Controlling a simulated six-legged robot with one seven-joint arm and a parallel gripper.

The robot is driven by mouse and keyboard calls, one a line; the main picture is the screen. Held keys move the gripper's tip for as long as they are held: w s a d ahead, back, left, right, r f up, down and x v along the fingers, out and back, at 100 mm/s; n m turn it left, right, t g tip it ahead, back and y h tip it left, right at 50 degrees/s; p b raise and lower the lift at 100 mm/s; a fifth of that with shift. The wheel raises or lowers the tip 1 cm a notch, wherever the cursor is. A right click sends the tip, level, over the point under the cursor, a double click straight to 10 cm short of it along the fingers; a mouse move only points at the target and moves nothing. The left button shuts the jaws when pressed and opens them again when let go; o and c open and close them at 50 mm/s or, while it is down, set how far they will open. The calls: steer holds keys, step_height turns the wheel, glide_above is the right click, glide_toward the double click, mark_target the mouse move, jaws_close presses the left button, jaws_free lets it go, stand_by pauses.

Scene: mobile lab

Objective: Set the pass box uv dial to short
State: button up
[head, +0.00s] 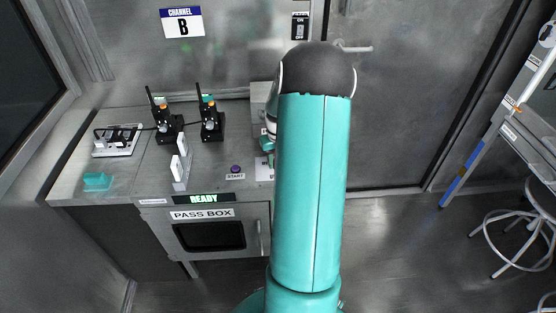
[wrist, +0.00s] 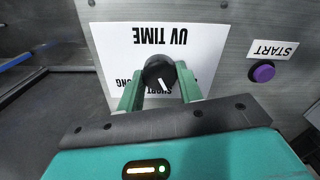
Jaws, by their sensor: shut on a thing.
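The UV dial (wrist: 157,68) is a round black knob with a white pointer line, on a white "UV TIME" plate (wrist: 202,40) that appears upside down in the wrist view. My gripper (wrist: 160,77) is shut on the dial, one green finger on each side. The pointer slants down and right in that picture. Parts of the words SHORT and LONG show near the fingers, partly covered. In the head view my arm hides the dial; the pass box (head: 203,214) stands below the counter with a green READY display (head: 203,198).
A purple START button (wrist: 263,72) sits beside the plate; it also shows in the head view (head: 235,169).

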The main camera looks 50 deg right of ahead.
steer(key=m, duration=0.4)
steer(key=shift+m, duration=0.4)
stand_by(0.4)
steer(key=o, duration=1)
step_height(320, 180, up, 14)
steer(key=shift+f, duration=0.1)
